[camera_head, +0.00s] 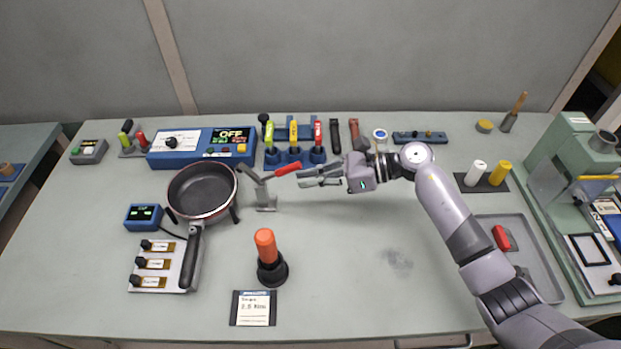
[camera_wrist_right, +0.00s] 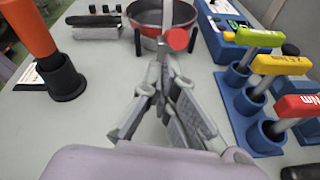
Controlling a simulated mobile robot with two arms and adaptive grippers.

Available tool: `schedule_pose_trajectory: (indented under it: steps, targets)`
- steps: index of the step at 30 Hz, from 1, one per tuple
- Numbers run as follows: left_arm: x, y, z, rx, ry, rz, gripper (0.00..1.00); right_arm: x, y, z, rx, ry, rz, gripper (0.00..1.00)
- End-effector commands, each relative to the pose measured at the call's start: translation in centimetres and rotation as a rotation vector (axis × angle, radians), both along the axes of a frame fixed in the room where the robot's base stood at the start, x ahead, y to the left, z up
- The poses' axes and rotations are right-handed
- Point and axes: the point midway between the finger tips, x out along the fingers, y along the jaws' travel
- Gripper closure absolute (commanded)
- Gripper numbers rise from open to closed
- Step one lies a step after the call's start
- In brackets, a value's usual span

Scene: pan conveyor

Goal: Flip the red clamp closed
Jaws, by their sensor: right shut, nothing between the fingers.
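The red clamp is a grey metal toggle clamp (camera_head: 265,196) with a red handle (camera_head: 288,169), standing just right of the pan in the head view. Its red handle points right, toward my right gripper. My right gripper (camera_head: 305,176) is shut and empty, its fingertips close to the handle's right end. In the right wrist view the handle's round red end (camera_wrist_right: 178,39) shows just beyond the fingertips (camera_wrist_right: 165,70). I cannot tell whether they touch. The dark frying pan (camera_head: 203,189) sits on a stand beside the clamp. My left gripper is not in view.
A black-based tool with an orange handle (camera_head: 265,243) stands in front of the clamp. Blue holders with several coloured-handled tools (camera_head: 294,156) stand behind it. A blue OFF control box (camera_head: 201,147) is at the back left. The table's front right middle is clear.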

Motion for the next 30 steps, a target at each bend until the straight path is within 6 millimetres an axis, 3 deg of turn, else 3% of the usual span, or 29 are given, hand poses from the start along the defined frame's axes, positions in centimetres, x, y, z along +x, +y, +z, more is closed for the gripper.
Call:
schedule_pose_trajectory:
  steps: [20,30]
  targets:
    - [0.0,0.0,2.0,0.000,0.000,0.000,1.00,0.0,0.3,1.7,-0.124,-0.004,0.002,1.00]
    - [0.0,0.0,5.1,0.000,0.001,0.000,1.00,0.1,1.2,4.4,-0.321,-0.008,0.002,1.00]
